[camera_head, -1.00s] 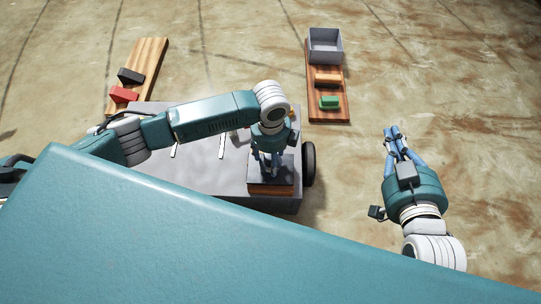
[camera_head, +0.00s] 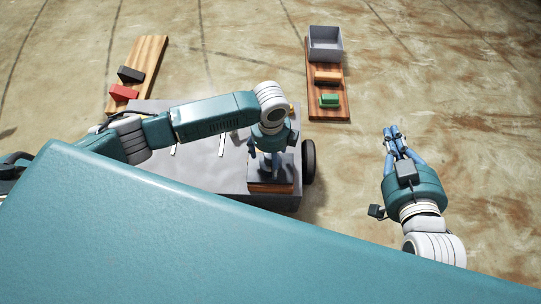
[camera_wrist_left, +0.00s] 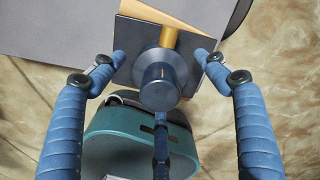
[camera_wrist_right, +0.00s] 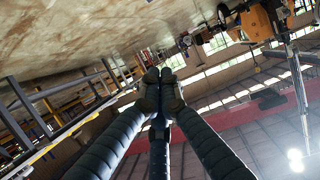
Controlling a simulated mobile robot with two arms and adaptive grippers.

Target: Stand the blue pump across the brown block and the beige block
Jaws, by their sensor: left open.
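The blue pump (camera_wrist_left: 162,78) shows in the left wrist view as a dark blue-grey cylinder with a brass pipe. It stands on a dark square plate (camera_wrist_left: 127,42). A beige block (camera_wrist_left: 200,10) shows from under the plate. In the head view, the brown block (camera_head: 270,188) lies under the plate's near edge on the grey cart. My left gripper (camera_head: 268,158) is open above the plate; in the left wrist view its fingertips (camera_wrist_left: 160,58) are on either side of the pump, apart from the cylinder. My right gripper (camera_head: 394,130) is shut and empty, out over the floor.
The grey cart top (camera_head: 205,172) carries a few small items behind my left arm. A wooden board (camera_head: 150,62) at left holds red (camera_head: 123,93) and black (camera_head: 130,75) blocks.

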